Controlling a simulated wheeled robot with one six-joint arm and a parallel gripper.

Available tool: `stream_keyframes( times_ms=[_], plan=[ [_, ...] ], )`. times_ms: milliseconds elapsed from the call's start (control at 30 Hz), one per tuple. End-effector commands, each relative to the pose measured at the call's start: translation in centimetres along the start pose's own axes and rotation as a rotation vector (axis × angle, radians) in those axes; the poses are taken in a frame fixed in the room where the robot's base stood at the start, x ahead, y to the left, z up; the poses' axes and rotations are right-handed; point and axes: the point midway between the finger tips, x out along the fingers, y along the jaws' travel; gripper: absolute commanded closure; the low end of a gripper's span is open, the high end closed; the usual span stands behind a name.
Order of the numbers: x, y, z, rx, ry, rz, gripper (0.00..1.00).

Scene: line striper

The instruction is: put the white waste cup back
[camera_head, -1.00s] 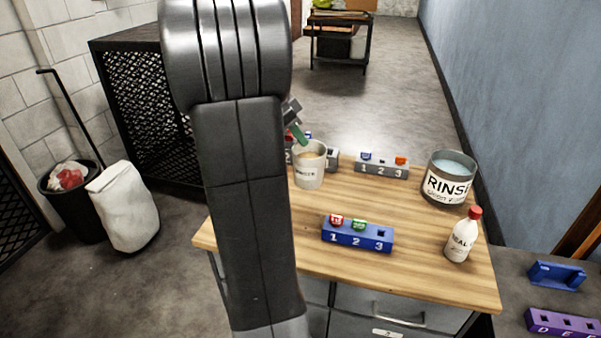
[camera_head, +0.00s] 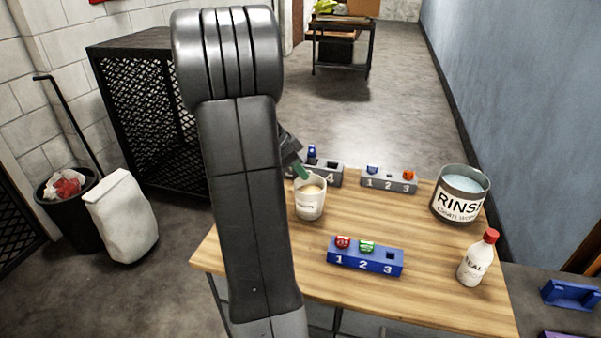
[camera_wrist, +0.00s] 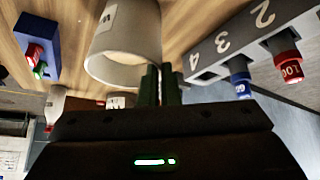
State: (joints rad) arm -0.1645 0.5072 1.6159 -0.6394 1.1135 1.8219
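The white waste cup (camera_head: 309,204) is at the left part of the wooden table, near its back edge, in the head view. It looks upright, holds brownish liquid, and its label is too small to read. In the wrist view the cup (camera_wrist: 125,50) is large, with its rim toward my gripper. My gripper's green fingers (camera_wrist: 160,85) are close together at the cup's wall, one on each side, and appear shut on it. In the head view the fingers (camera_head: 301,172) meet the far rim. Whether the cup's bottom touches the table is unclear.
A blue numbered rack (camera_head: 350,260) with red and green caps stands in front. Two grey racks (camera_head: 390,182) (camera_head: 328,177) stand behind. The rinse pot (camera_head: 460,207) and a red-capped bottle (camera_head: 474,262) are at the right. Bare wood (camera_head: 410,222) lies between.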

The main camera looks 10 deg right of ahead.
Motion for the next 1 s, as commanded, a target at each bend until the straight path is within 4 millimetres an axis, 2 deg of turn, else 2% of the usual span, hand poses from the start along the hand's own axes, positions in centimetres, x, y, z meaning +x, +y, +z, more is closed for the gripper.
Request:
stream_keyframes(
  times_ms=[233, 300, 367, 667, 833, 1000],
  plan=[
    [0.5, 0.0, 0.3, 0.001, 0.000, -0.001, 1.00],
    [0.6, 0.0, 0.4, 0.001, 0.000, 0.000, 0.83],
    [0.6, 0.0, 0.4, 0.001, 0.000, 0.000, 0.75],
    [0.3, 0.0, 0.3, 0.000, 0.000, -0.001, 0.75],
    [-1.7, -0.1, 0.3, 0.001, 0.002, -0.005, 0.75],
    [-5.4, -0.1, 0.3, 0.000, 0.001, -0.007, 0.75]
  ],
)
